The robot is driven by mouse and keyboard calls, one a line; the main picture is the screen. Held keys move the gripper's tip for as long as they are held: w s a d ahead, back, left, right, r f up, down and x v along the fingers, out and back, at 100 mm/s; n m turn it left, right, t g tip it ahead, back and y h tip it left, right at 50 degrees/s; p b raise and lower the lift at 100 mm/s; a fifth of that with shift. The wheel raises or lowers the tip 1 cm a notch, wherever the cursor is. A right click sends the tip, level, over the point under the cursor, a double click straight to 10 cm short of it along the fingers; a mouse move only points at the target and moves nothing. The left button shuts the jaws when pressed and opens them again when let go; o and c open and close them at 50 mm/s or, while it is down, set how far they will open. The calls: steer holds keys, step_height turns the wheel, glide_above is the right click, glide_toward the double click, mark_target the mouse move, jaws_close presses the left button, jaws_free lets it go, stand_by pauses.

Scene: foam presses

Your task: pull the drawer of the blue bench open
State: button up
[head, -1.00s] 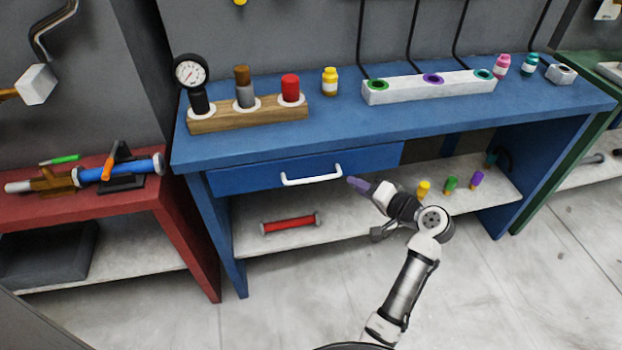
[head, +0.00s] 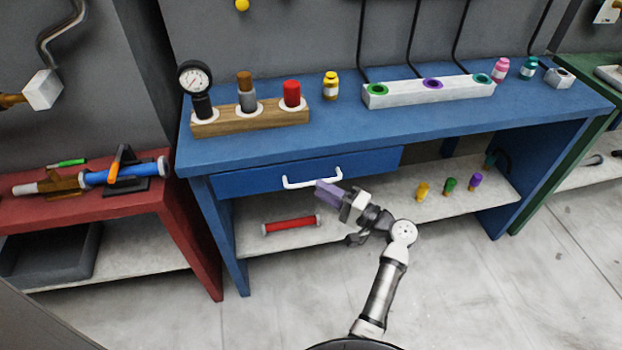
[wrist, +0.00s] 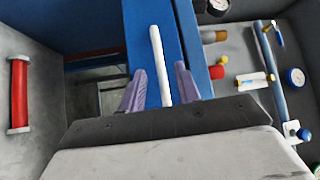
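The blue bench (head: 400,125) stands in the middle of the head view. Its blue drawer (head: 245,181) is under the left part of the top, with its front flush with the bench. A white bar handle (head: 312,181) is on the drawer front. My gripper (head: 326,192) is at the right end of the handle. In the wrist view my gripper (wrist: 160,85) is open, with its two purple fingers apart. The white handle (wrist: 158,60) shows between the fingers, with a gap on each side. I cannot tell how deep it sits between them.
A red tube (head: 290,225) and several small coloured pieces lie on the bench's lower shelf (head: 350,225). A wooden block (head: 250,118) with a gauge and a white block (head: 430,90) stand on top. A red bench (head: 110,205) is close at left. The floor in front is clear.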

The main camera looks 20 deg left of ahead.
mark_target(311, 182)
steer(key=shift+p+x, duration=0.4)
steer(key=shift+x, duration=1.85)
steer(key=shift+c, duration=0.2)
jaws_close()
